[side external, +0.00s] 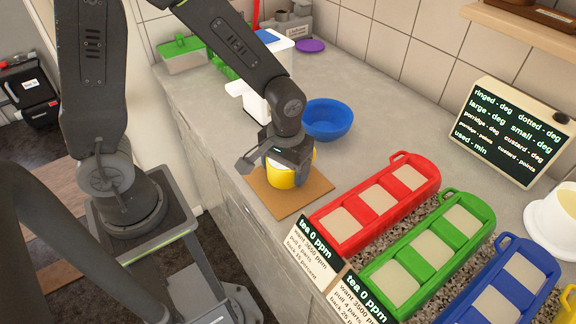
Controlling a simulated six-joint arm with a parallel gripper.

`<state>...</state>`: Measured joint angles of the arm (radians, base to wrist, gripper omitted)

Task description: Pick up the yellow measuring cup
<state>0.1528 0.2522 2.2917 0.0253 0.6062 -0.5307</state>
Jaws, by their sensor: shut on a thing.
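The yellow measuring cup (281,177) is on or just above a brown square board (303,199) on the grey counter; I cannot tell whether it touches the board. Its inside looks white where it shows. My gripper (288,170) comes down over the cup from above and is shut on it. The gripper hides much of the cup's top and the exact spot where the fingers grip.
A blue bowl (327,119) stands just behind the cup. Red (433,177), green (485,211) and blue (545,262) three-compartment trays stand to the right. Two cards (300,245) lean at the front edge. A dark sign (511,132) stands at the right.

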